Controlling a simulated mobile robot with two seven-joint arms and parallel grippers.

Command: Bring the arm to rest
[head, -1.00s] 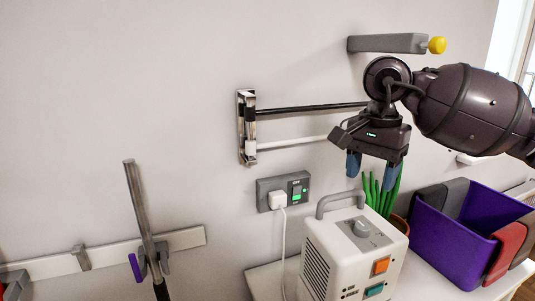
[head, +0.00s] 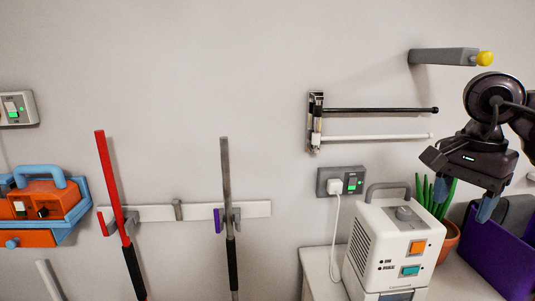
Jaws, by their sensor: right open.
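My right gripper (head: 465,198) is at the right of the head view, in front of the plant and the purple bin. Its two blue-tipped fingers point down and are apart, with nothing visible between them. The right arm enters from the right edge and is partly cut off. A wall rack (head: 315,122) has a black rail (head: 380,110) and a white rail (head: 375,137) reaching right, with both ends clear of the gripper. My left gripper is not in view.
A white machine (head: 395,240) with a grey handle stands left of the gripper. A potted plant (head: 444,236) and purple bin (head: 500,255) are close by. A grey wall peg (head: 440,56) with a yellow tip is above.

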